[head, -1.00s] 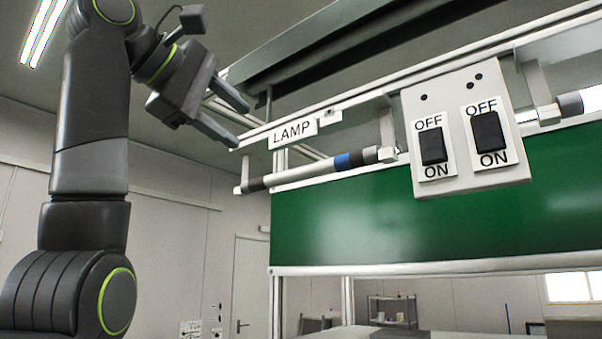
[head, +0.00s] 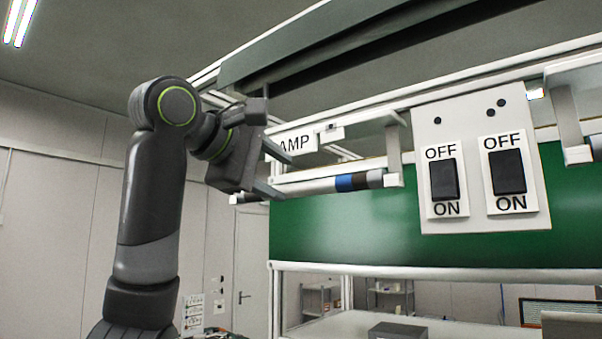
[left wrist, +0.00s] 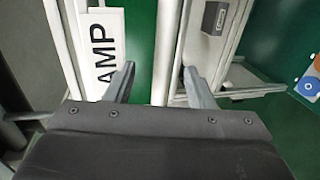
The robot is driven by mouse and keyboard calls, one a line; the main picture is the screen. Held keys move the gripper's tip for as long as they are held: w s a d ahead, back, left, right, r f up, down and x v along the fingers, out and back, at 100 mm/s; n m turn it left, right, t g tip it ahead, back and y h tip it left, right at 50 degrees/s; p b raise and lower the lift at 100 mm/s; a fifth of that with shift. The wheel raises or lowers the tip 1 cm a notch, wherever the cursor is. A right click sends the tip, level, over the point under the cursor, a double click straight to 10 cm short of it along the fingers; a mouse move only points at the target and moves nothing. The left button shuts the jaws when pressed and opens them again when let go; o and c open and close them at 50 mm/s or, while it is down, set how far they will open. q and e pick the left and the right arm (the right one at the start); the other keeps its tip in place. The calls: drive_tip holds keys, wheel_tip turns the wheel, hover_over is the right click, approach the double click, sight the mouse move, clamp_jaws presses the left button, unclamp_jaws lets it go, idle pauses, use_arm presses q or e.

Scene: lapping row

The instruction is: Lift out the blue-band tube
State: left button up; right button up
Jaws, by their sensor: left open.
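The blue-band tube (head: 322,186) is white with dark grey sections and a blue band near its right end. It lies nearly level below the LAMP label, with its right end at a bracket (head: 393,155). My left gripper (head: 279,176) is open at the tube's left part, one finger above it and one near its lower side. The gripper hides part of the tube. In the left wrist view a white bar that looks like the tube (left wrist: 167,45) runs between the open fingers (left wrist: 158,82); contact cannot be told. My right gripper is not in view.
The LAMP label (head: 296,143) is close above the gripper, its first letter hidden. A switch panel (head: 470,220) with two OFF/ON rockers hangs right of the tube. A green board (head: 400,235) is behind. A dark hood (head: 330,60) is overhead.

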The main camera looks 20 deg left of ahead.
sight(292, 186)
use_arm(q)
drive_tip(key=shift+w+d+f, duration=0.1)
drive_tip(key=shift+w+d, duration=0.15)
drive_tip(key=shift+w, duration=0.4)
drive_tip(key=shift+w+p, duration=0.2)
drive_tip(key=shift+p, duration=0.5)
drive_tip(key=p+x, duration=0.1)
drive_tip(key=x, duration=0.1)
drive_tip(key=p+x, duration=0.2)
drive_tip(key=shift+f, duration=0.25)
drive_tip(key=shift+w+d+f, duration=0.1)
drive_tip(key=shift+w+f, duration=0.05)
drive_tip(key=shift+w, duration=0.15)
drive_tip(key=shift+s, duration=0.15)
drive_tip(key=shift+c, duration=0.6)
clamp_jaws()
